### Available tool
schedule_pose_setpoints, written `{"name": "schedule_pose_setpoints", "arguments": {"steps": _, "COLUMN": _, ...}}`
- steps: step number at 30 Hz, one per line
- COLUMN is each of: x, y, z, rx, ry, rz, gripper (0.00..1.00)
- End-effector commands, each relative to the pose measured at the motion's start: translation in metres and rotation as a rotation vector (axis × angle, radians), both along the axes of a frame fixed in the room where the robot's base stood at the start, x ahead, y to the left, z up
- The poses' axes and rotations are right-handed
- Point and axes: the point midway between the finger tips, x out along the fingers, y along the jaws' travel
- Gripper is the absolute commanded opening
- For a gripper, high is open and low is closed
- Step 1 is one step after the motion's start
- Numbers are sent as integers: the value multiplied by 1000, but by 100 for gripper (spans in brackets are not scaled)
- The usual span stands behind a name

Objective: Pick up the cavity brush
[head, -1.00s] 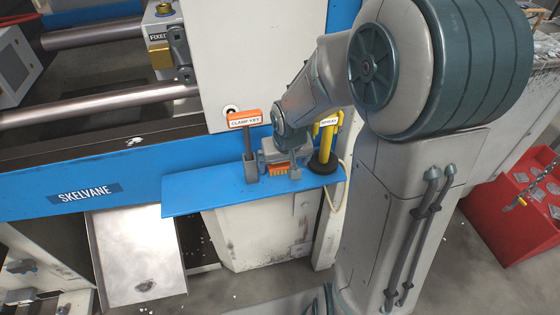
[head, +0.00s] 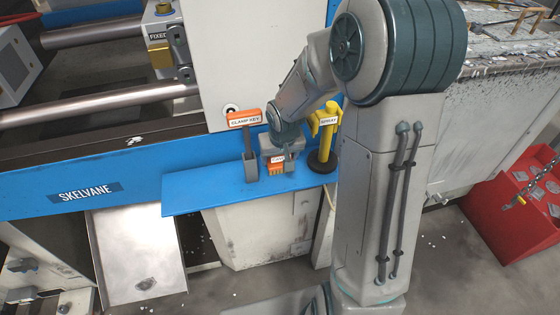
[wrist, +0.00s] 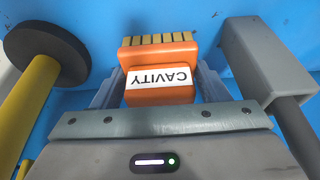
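The cavity brush (wrist: 160,88) is an orange block labelled CAVITY with a row of tan bristles at its far end. In the head view the brush (head: 276,168) is at the blue shelf, under my gripper (head: 279,160). In the wrist view my gripper (wrist: 161,88) has one finger on each side of the orange block. The fingers look open around it, with a narrow gap showing at the right; contact on the left is hard to tell.
The blue shelf (head: 205,192) also holds the clamp key (head: 244,119) in a grey holder (head: 250,168), left of the brush. The yellow spray tool (head: 328,135) stands on a black round base to the right. The machine's white panel (head: 240,60) rises behind.

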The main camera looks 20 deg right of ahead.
Motion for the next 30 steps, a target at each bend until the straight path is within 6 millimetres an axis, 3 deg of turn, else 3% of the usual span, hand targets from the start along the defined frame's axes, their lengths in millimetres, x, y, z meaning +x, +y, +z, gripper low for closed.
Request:
{"name": "schedule_pose_setpoints", "arguments": {"steps": 11, "x": 1, "y": 0, "z": 4, "rx": 0, "ry": -2, "rz": 0, "gripper": 43}}
{"name": "schedule_pose_setpoints", "arguments": {"steps": 20, "x": 1, "y": -1, "z": 38, "rx": -1, "ry": -7, "rz": -1, "gripper": 43}}
{"name": "schedule_pose_setpoints", "arguments": {"steps": 30, "x": -57, "y": 0, "z": 34, "rx": -2, "ry": -2, "rz": -1, "gripper": 43}}
